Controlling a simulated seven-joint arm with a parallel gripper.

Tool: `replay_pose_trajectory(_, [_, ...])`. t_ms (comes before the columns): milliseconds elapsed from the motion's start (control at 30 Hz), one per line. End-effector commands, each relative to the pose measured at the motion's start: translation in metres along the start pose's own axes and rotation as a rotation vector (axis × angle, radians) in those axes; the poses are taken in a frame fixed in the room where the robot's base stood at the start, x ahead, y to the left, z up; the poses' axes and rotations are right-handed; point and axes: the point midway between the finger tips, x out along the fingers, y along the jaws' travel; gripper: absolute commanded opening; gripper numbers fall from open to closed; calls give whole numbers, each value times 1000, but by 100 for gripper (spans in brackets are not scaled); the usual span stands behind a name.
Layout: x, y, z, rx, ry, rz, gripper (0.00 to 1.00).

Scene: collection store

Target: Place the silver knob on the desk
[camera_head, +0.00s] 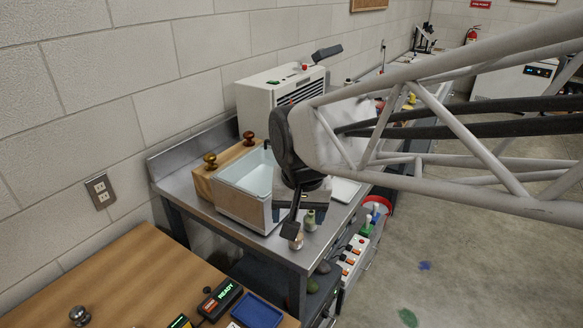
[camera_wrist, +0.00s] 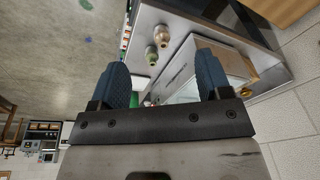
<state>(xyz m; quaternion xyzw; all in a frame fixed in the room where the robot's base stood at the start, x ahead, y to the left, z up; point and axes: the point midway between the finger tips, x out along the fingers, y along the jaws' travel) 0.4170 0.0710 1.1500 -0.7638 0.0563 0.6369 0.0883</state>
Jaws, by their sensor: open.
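A silver knob (camera_head: 79,315) stands on the wooden desk (camera_head: 130,275) at the lower left of the head view. It is not visible in the wrist view. My gripper (camera_head: 291,226) is over the front of the metal bench, well to the right of the desk. In the wrist view my gripper (camera_wrist: 160,58) has its two blue fingers spread wide, with nothing held between them. A beige knob (camera_head: 296,241) and a grey-green knob (camera_head: 309,218) stand on the bench close by the fingers. Both also show beyond the fingers in the wrist view, the beige one (camera_wrist: 162,34) and the grey-green one (camera_wrist: 151,56).
A white-lined open box (camera_head: 232,203) and a wooden block with a brass knob (camera_head: 210,160) and a brown knob (camera_head: 249,137) stand on the metal bench (camera_head: 277,245). A READY display (camera_head: 220,299) and a blue tray (camera_head: 258,311) occupy the desk's right end. The desk's middle is clear.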

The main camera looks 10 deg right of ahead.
Motion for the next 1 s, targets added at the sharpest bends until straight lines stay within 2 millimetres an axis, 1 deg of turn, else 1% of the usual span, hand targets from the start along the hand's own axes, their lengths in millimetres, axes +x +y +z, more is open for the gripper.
replay_pose_trajectory(33, [-4,16,10,-16,10,2,71])
replay_pose_trajectory(200, [-9,57,44,-95,33,13,71])
replay_pose_trajectory(300, [-10,74,61,-133,42,20,71])
replay_pose_trajectory(400, [-10,86,74,-162,49,26,71])
replay_pose_trajectory(600, [-9,94,84,-189,52,31,71])
replay_pose_trajectory(1000, [-9,94,84,-190,52,31,71])
